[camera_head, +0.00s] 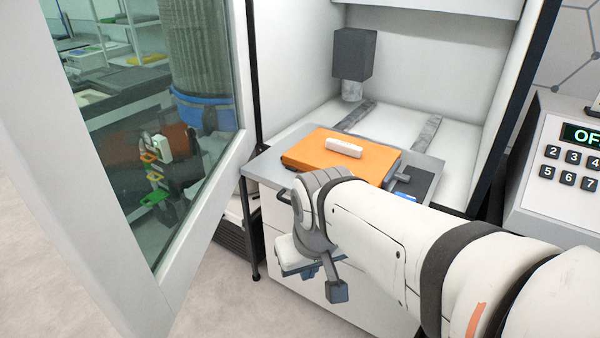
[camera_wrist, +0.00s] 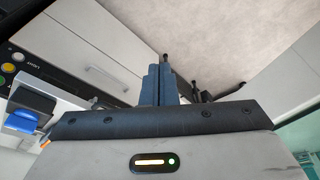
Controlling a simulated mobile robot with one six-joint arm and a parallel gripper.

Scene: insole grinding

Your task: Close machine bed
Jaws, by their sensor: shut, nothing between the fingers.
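The machine bed (camera_head: 265,172) is a grey plate that juts out of the front of the white machine cabinet. An orange block (camera_head: 318,150) with a small white piece (camera_head: 344,147) on top lies on it. A dark handle (camera_head: 284,194) shows at the bed's front left edge, partly hidden by my arm. My gripper (camera_head: 309,272) is below and in front of the bed, apart from it, pointing down. In the wrist view its blue-grey fingers (camera_wrist: 160,84) are together, with nothing between them.
The glass door (camera_head: 165,130) stands open on the left. Two grey rails (camera_head: 420,135) run back on the cabinet floor, under a dark grinding head (camera_head: 353,54). A keypad panel (camera_head: 565,165) is at the right. Clear floor (camera_head: 225,300) lies front left.

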